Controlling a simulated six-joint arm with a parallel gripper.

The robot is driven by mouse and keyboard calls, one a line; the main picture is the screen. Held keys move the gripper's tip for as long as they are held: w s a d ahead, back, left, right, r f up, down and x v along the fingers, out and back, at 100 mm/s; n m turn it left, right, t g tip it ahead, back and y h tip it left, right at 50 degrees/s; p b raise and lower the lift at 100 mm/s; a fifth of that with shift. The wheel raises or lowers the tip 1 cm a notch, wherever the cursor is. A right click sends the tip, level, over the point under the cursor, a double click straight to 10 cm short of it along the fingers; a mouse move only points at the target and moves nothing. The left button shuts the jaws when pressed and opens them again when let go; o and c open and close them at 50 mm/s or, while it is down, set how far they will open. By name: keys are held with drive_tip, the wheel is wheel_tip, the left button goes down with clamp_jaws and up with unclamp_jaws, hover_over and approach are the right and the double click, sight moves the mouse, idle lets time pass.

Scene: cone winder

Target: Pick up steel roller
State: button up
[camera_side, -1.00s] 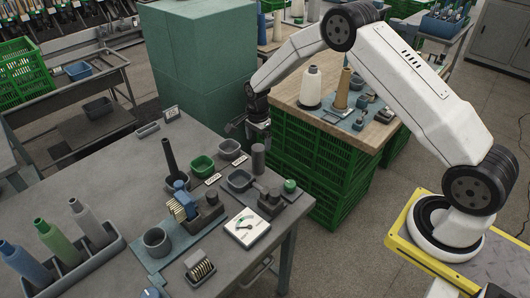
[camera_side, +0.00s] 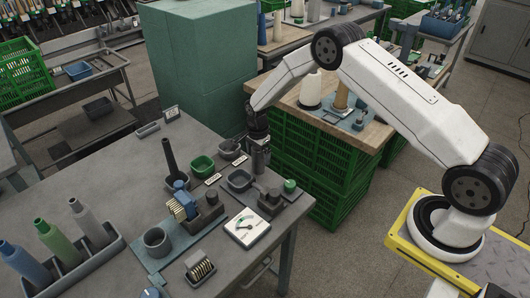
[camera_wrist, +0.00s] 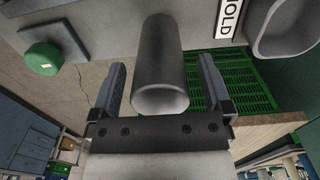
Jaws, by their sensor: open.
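The steel roller (camera_wrist: 160,60) is a plain grey cylinder standing upright near the table's right edge. In the wrist view it lies between the two fingers of my gripper (camera_wrist: 161,82), with a gap on each side. In the side view my gripper (camera_side: 258,145) has come down over the roller, whose grey body (camera_side: 260,164) shows only partly below the jaws. The jaws are open and hold nothing.
A green-topped part (camera_side: 290,186) is in front at the right. Green crates (camera_side: 320,165) stand past the table edge.

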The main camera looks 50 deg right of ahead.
idle(0.4)
clamp_jaws()
drive_tip(key=shift+r, duration=0.1)
drive_tip(key=shift+r, duration=0.7)
drive_tip(key=s+a+r, duration=0.1)
drive_tip(key=s+r, duration=1)
drive_tip(key=s, duration=0.3)
drive_tip(key=shift+a+r, duration=0.15)
drive_tip(key=shift+r, duration=0.05)
drive_tip(key=shift+w, duration=0.1)
idle(0.4)
